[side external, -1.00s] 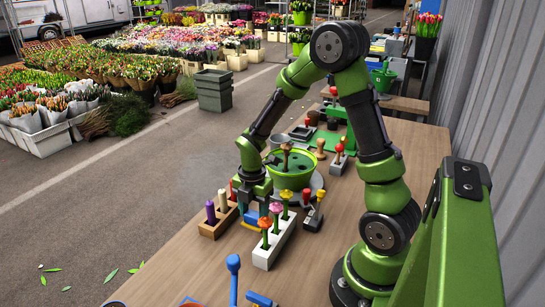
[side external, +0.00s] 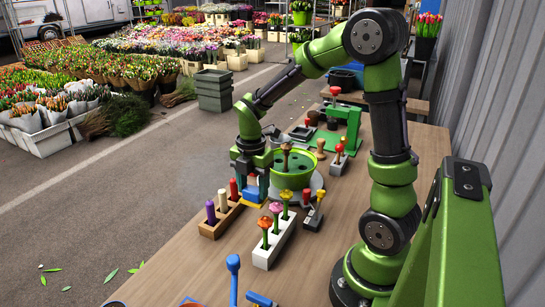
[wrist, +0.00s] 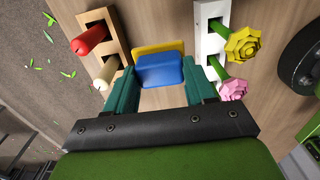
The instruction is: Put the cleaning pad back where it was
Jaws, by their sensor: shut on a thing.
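The cleaning pad is a blue block with a yellow layer, seen in the wrist view (wrist: 160,71) between the two teal fingers of my gripper (wrist: 161,78). In the side external view, the pad's blue part (side external: 254,195) shows below my gripper (side external: 252,184), which is shut on it. The pad appears held above the wooden table (side external: 190,258), between a wooden block with several pegs and a white block with flowers. The fingers hide part of the pad.
The wooden peg block (side external: 209,230) stands left of the pad, with purple, cream and red pegs. The white flower block (side external: 264,257) stands to the right. A green round container (side external: 293,179) is behind. A blue-handled tool (side external: 233,275) lies nearer the camera.

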